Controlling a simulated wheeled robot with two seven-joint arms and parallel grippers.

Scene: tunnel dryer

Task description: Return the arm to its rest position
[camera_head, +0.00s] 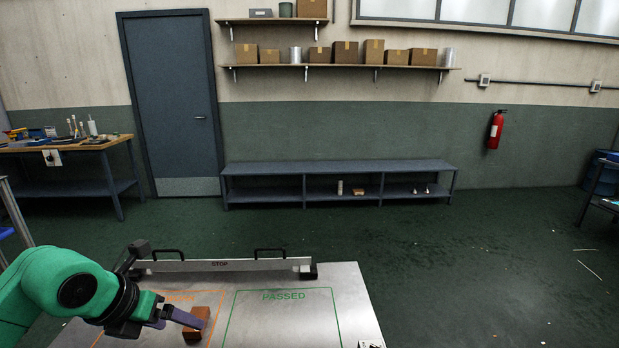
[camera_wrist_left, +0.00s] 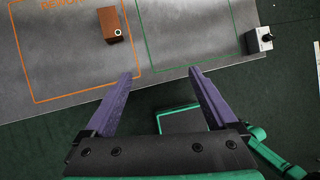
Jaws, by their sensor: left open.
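A brown block (camera_head: 197,325) lies on the metal table inside the orange-outlined area, close to its right line. In the left wrist view the block (camera_wrist_left: 112,25) shows a small pale ring on one end. My left gripper (camera_head: 182,321), with purple fingers on a green arm, is over the table beside the block in the head view. In the left wrist view the gripper (camera_wrist_left: 165,73) is open with nothing between its fingers, and the block is apart from them. My right gripper is not in view.
The metal table (camera_head: 350,306) has a green-outlined PASSED area (camera_head: 283,318), which is empty. A STOP bar (camera_head: 225,265) runs along the far edge. A small dark device (camera_wrist_left: 259,40) sits at the table's edge. A low bench (camera_head: 340,167) stands by the wall, with open floor before it.

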